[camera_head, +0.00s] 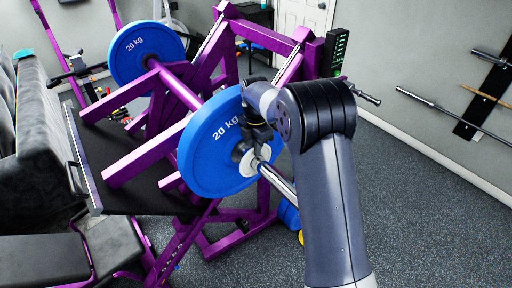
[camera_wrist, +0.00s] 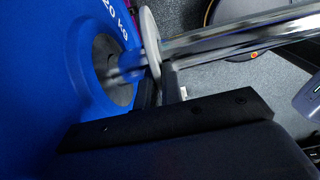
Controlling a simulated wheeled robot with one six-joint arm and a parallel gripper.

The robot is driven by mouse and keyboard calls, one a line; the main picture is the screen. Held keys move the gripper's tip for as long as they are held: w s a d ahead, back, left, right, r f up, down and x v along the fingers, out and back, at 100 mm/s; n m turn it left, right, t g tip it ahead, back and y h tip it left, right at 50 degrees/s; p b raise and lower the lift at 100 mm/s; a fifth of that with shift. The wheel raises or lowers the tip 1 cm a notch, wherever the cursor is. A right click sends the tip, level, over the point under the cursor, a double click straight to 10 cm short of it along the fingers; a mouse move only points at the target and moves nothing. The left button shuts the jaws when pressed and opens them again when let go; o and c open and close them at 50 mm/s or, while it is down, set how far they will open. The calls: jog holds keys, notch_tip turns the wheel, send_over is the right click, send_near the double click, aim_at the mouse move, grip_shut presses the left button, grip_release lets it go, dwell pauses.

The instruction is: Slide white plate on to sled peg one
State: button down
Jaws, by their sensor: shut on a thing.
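The small white plate (camera_head: 247,163) sits around the chrome sled peg (camera_head: 279,183), close to the outer face of a blue 20 kg plate (camera_head: 205,155). In the wrist view the white plate (camera_wrist: 150,38) shows nearly edge-on, with the chrome peg (camera_wrist: 235,37) running out to the right and the blue plate (camera_wrist: 75,70) to its left. A narrow gap seems to lie between the two plates. My gripper (camera_head: 262,147) is shut on the white plate's rim; its fingers (camera_wrist: 162,84) show at the plate's lower edge. The exact finger contact is partly hidden.
The purple sled frame (camera_head: 150,160) fills the middle, with another blue 20 kg plate (camera_head: 146,55) on its far side. A grey bench (camera_head: 45,180) stands at left. More plates (camera_head: 289,214) lie low below the peg. Wall-mounted bars (camera_head: 455,118) hang right; floor there is clear.

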jog(key=c, duration=1.5)
grip_release()
notch_tip(320, 180, up, 11)
jog(key=shift+f+b, duration=0.1)
jog(key=shift+b, duration=0.9)
notch_tip(320, 180, down, 11)
jog(key=shift+r+p, duration=0.1)
jog(key=shift+p, duration=1)
jog(key=shift+s+d, duration=0.35)
jog(key=shift+s, duration=0.05)
